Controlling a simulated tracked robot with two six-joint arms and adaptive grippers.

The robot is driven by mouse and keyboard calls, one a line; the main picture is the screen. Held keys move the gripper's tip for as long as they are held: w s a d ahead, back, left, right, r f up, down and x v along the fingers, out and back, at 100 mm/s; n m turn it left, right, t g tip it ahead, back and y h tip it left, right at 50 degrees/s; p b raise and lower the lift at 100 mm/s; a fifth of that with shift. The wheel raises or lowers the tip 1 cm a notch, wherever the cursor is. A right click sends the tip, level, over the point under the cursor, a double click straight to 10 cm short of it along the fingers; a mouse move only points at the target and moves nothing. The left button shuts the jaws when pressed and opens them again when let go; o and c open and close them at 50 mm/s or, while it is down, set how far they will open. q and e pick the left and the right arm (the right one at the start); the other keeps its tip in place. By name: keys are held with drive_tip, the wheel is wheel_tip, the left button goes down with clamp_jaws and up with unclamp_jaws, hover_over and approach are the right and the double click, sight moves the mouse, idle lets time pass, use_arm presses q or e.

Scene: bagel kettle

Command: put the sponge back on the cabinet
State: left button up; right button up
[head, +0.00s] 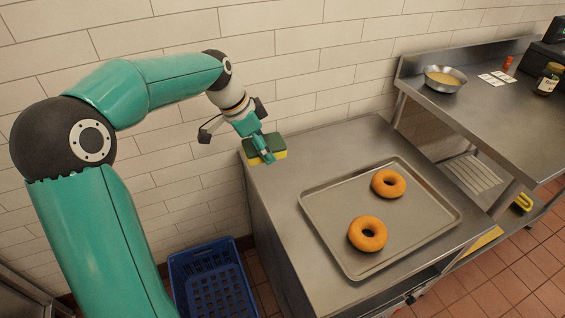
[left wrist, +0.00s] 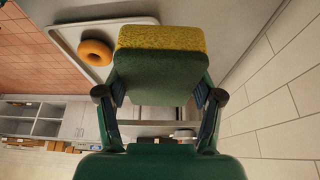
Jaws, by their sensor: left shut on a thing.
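The sponge (head: 277,154), yellow with a dark green side, is at the back left corner of the steel cabinet (head: 300,158). My left gripper (head: 264,147) points down and is shut on the sponge. I cannot tell whether the sponge touches the cabinet top or hangs just above it. In the left wrist view the sponge (left wrist: 162,38) sits between the two fingers, its green face toward the camera and its yellow layer at the top. My right gripper is not in view.
A grey tray (head: 333,243) with two bagels (head: 388,183) lies on the cabinet. A blue crate (head: 212,285) stands on the floor at left. A steel table (head: 490,115) with a bowl (head: 445,79) and jar (head: 547,79) stands at right. The tiled wall is close behind.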

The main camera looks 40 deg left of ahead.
use_arm(q)
drive_tip(key=w+a+r+n+y, duration=0.2)
drive_tip(key=w+a+r+n, duration=0.1)
drive_tip(key=a+r+n, duration=0.15)
drive_tip(key=n+y+b, duration=0.1)
drive_tip(key=n+b, duration=0.2)
drive_tip(key=n, duration=0.2)
hover_over(288, 158)
drive_tip(key=s, duration=0.1)
wheel_tip(288, 158, down, 20)
drive_tip(key=shift+d+r, duration=0.1)
drive_tip(key=shift+d, duration=0.05)
drive_tip(key=shift+f+b, duration=0.3)
drive_tip(key=shift+f, duration=2.25)
